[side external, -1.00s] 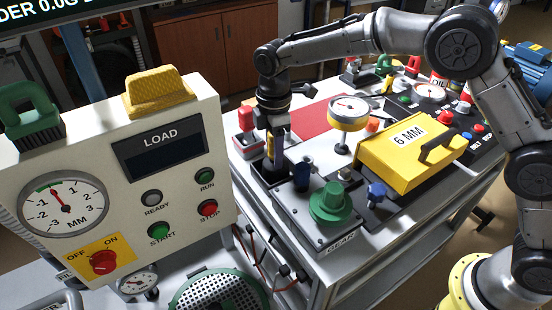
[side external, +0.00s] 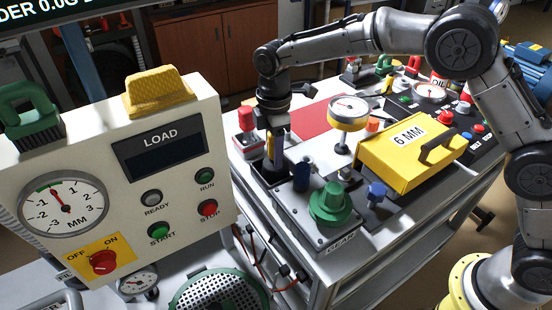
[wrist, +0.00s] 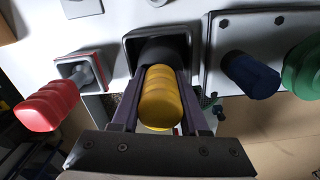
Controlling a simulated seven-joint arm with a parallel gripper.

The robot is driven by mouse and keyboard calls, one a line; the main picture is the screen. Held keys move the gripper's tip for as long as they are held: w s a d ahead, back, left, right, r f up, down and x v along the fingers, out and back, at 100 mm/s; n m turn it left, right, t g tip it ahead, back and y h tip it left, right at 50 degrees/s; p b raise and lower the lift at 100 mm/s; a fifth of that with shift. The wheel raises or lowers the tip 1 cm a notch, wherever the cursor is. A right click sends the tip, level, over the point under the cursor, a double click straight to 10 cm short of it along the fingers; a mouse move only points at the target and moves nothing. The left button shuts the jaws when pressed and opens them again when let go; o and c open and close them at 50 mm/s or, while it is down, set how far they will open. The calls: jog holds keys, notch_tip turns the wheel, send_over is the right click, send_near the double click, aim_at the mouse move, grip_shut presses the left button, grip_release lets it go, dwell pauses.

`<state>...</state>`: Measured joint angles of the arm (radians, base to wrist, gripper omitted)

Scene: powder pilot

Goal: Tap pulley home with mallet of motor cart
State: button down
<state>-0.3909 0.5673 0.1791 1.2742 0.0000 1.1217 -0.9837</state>
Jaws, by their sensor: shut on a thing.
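My gripper (side external: 277,148) points down at the left end of the cart top (side external: 238,168). In the wrist view, its two fingers (wrist: 162,80) are shut on a ribbed yellow handle (wrist: 160,100). The far end of this handle goes toward a dark open-topped holder (wrist: 135,42), and what is inside is hidden. The handle may be the mallet's, but its head does not show. Only a sliver of yellow shows beside the fingers in the side view. I cannot make out a pulley for certain.
A red-handled tool (wrist: 50,105) stands in a smaller holder beside mine. On the other side are a blue knob (wrist: 250,75) and a green knob (side external: 331,203) on a grey plate. A yellow box marked 6 MM (side external: 408,150) and a dial gauge (side external: 348,112) stand nearby.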

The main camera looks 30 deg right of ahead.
jog(key=shift+w+r, duration=0.1)
jog(key=shift+r, duration=0.1)
jog(key=shift+r, duration=2.4)
jog(key=c, duration=1.1)
grip_release()
grip_shut()
